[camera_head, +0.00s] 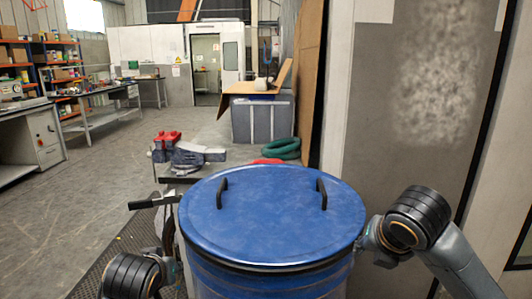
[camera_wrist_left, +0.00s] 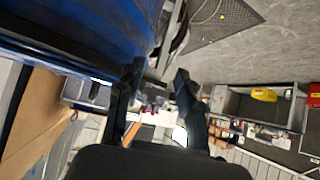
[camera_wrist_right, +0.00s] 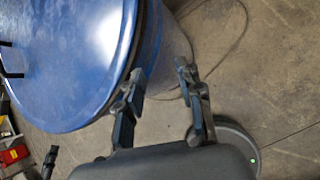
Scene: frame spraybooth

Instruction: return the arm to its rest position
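My right arm comes in from the right in the head view, and its gripper (camera_head: 366,238) is beside the right side of a blue drum, partly hidden by it. In the right wrist view my right gripper (camera_wrist_right: 161,75) has its fingers apart with nothing between them, close to the drum's side. My left arm is at the lower left of the head view, left of the drum, its gripper mostly hidden there. In the left wrist view my left gripper (camera_wrist_left: 158,72) has its fingers apart and is empty.
The blue drum (camera_head: 265,210) with two black lid handles stands close in front. A bench with a red-and-grey tool (camera_head: 190,155) is behind it. A grey wall panel (camera_head: 420,110) is at the right. Open floor (camera_head: 100,185) lies to the left.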

